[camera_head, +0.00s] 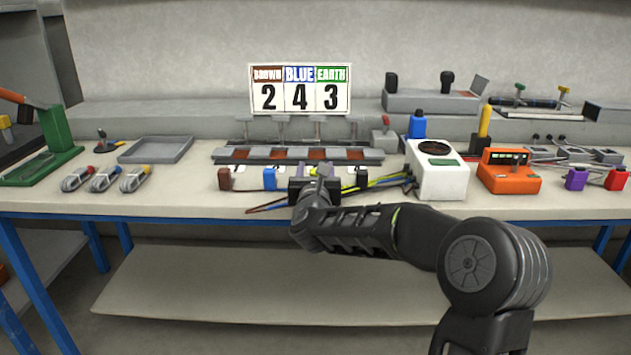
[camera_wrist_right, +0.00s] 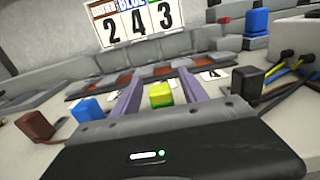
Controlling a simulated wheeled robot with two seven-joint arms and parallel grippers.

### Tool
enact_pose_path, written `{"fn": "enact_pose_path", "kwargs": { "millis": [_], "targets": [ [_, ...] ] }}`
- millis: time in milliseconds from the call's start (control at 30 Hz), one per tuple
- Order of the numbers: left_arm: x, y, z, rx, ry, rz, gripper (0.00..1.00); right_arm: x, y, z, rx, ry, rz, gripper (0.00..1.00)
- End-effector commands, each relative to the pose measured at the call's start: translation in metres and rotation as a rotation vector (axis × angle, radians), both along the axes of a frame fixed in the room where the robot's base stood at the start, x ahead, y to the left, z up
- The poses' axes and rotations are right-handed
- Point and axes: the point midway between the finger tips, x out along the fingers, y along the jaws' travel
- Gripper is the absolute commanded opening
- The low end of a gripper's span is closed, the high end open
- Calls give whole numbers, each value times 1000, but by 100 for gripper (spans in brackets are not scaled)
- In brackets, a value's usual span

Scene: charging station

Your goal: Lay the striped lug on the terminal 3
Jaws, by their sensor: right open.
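The striped lug (camera_wrist_right: 160,94), a small yellow-and-green block, sits between the spread fingers of my right gripper (camera_wrist_right: 158,80) in the right wrist view. A gap shows on each side of it, so it is not clamped. In the head view my right gripper (camera_head: 322,174) is at the front of the bench and hides the lug. The terminal block (camera_head: 228,160) lies behind it, with a row of reddish-brown terminal plates. The third plate from the left (camera_head: 317,154), apparently terminal 3, lies just beyond the gripper. My left gripper is not in view.
Brown (camera_head: 225,179), blue (camera_head: 270,179) and black (camera_head: 361,176) lugs stand in the same row, close to the gripper. A sign (camera_head: 300,90) shows brown 2, blue 4, earth 3. A white meter box (camera_head: 437,180) and cables lie to the right.

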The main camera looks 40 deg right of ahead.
Motion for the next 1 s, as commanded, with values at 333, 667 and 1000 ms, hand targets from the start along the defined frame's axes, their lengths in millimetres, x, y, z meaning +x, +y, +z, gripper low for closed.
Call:
{"fn": "enact_pose_path", "kwargs": {
  "millis": [333, 667, 1000],
  "targets": [
    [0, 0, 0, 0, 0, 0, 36, 0, 0, 0, 0, 0, 0, 51],
    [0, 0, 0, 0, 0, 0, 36, 0, 0, 0, 1, 1, 0, 39],
    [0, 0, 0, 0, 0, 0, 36, 0, 0, 0, 1, 1, 0, 12]
  ]
}}
